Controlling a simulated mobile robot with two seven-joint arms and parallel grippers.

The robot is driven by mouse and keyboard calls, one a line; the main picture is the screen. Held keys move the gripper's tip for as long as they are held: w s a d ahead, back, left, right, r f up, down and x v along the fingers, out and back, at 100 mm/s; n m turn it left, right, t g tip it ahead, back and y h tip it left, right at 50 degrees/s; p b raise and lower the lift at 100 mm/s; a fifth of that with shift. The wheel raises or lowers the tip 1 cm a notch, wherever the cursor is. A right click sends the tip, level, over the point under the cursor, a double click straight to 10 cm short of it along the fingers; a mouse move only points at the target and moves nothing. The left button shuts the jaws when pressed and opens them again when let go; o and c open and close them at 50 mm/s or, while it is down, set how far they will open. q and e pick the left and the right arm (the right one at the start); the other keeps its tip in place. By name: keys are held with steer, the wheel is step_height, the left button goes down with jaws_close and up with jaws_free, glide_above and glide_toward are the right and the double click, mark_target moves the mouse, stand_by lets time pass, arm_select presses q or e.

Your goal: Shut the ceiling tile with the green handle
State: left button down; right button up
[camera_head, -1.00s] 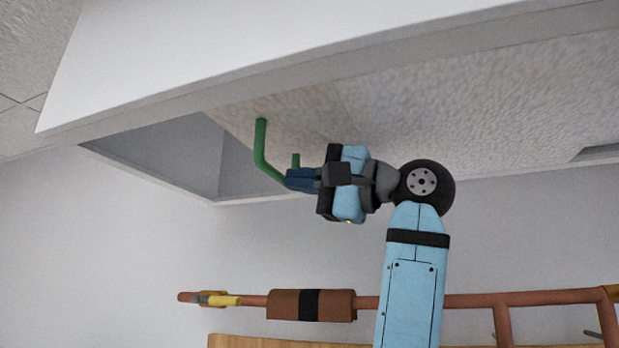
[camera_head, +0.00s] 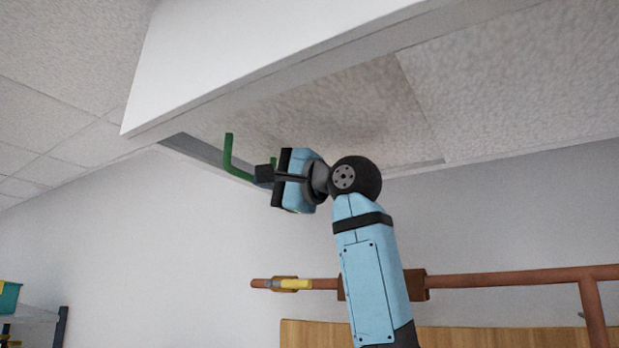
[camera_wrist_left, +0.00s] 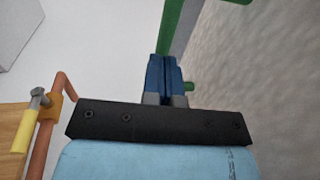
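The green handle (camera_head: 228,152) is fixed to a rough off-white ceiling tile (camera_head: 340,105). The tile lies in a white-framed opening (camera_head: 260,85), with a narrow grey recess showing at its left end. My left gripper (camera_head: 264,174) is at the lower end of the handle, just under the tile. In the left wrist view its blue fingers (camera_wrist_left: 164,75) are close together around the handle bar (camera_wrist_left: 180,25), and the handle's other end pokes out at their right. The tile (camera_wrist_left: 265,50) fills the right of that view. My right gripper is out of view.
A copper-brown pipe (camera_head: 510,279) with a yellow-handled end (camera_head: 290,284) runs along the wall below. A wooden panel (camera_head: 470,338) lies under it. A shelf with a teal bin (camera_head: 8,297) stands at far left. The space left of my arm is clear.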

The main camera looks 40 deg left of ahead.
arm_select(q)
steer(key=x, duration=0.4)
steer(key=f+x, duration=0.1)
steer(key=shift+s+a+r, duration=0.15)
steer(key=shift+a, duration=0.3)
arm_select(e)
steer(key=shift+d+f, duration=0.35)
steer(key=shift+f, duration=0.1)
